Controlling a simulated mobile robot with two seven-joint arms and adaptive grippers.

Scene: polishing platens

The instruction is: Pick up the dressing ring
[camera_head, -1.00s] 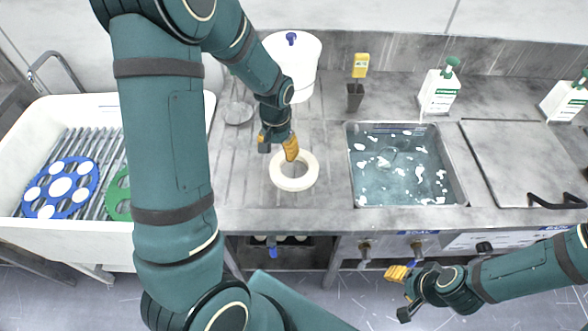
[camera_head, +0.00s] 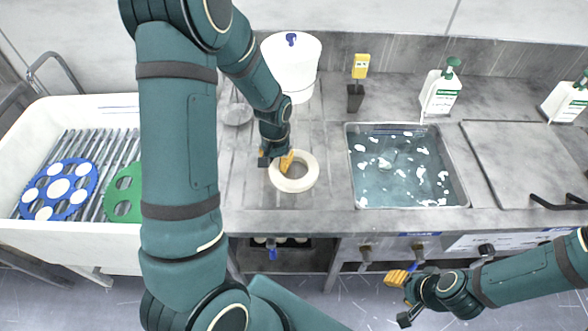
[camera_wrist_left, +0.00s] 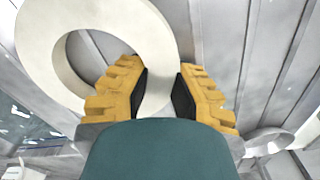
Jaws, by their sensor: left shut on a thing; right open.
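The dressing ring (camera_head: 307,181) is a thick cream-white ring lying on the ribbed grey drainboard, left of the water basin. My left gripper (camera_head: 278,162) is at the ring's left rim. In the left wrist view, the yellow, black-padded fingers of the gripper (camera_wrist_left: 158,92) stand on either side of the rim of the ring (camera_wrist_left: 42,62) and are shut on it. The ring still appears to rest on the board; any small gap beneath is hidden. My right gripper (camera_head: 397,297) is open and empty, in front of the counter at the lower right.
A basin of foamy water (camera_head: 400,170) lies right of the ring. Behind stand a white bucket (camera_head: 292,60), a dark cup (camera_head: 355,97) and a white bottle (camera_head: 439,95). A white sink (camera_head: 60,237) at left holds a blue disc (camera_head: 60,171) and a green disc (camera_head: 121,208).

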